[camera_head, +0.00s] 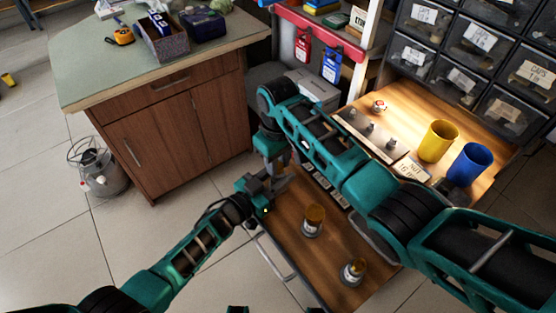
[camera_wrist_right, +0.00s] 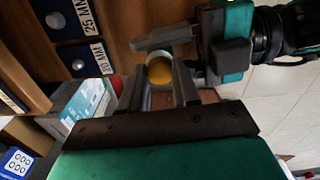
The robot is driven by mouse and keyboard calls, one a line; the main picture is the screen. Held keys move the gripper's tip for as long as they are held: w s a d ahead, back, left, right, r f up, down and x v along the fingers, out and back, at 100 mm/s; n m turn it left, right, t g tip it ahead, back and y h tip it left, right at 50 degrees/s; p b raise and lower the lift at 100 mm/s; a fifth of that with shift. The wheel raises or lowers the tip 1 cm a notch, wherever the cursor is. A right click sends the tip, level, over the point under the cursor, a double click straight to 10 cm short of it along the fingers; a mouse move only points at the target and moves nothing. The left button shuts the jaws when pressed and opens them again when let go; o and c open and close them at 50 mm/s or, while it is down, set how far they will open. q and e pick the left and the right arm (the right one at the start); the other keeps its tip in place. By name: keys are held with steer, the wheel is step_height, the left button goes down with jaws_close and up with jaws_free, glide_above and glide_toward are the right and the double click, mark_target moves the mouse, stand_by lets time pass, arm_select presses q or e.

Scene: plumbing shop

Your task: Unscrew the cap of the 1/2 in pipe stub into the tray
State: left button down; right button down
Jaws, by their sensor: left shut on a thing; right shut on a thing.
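A yellow, brass-coloured round end (camera_wrist_right: 160,71), apparently the capped pipe stub, sits between the fingers of my right gripper (camera_wrist_right: 160,85) in the right wrist view. My left gripper (camera_wrist_right: 165,38) reaches in from the side there, its fingers right beside the same piece. In the head view, my left gripper (camera_head: 268,184) and my right gripper (camera_head: 279,172) meet at the left edge of the lower wooden surface. Both are shut, and they hide most of the held piece. I cannot tell cap from stub thread. I cannot clearly identify the tray.
Two amber-topped pieces (camera_head: 313,220) (camera_head: 353,271) stand on the lower wooden surface (camera_head: 330,248). A board with several grey pegs (camera_head: 370,137), a yellow cup (camera_head: 438,141) and a blue cup (camera_head: 469,164) stand on the bench. Labelled bins (camera_head: 480,38) are behind. Floor separates a cabinet (camera_head: 175,125).

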steer(key=n, duration=2.1)
steer(key=shift+n, duration=0.4)
steer(key=n, duration=0.3)
steer(key=shift+n, duration=0.4)
steer(key=n, duration=0.9)
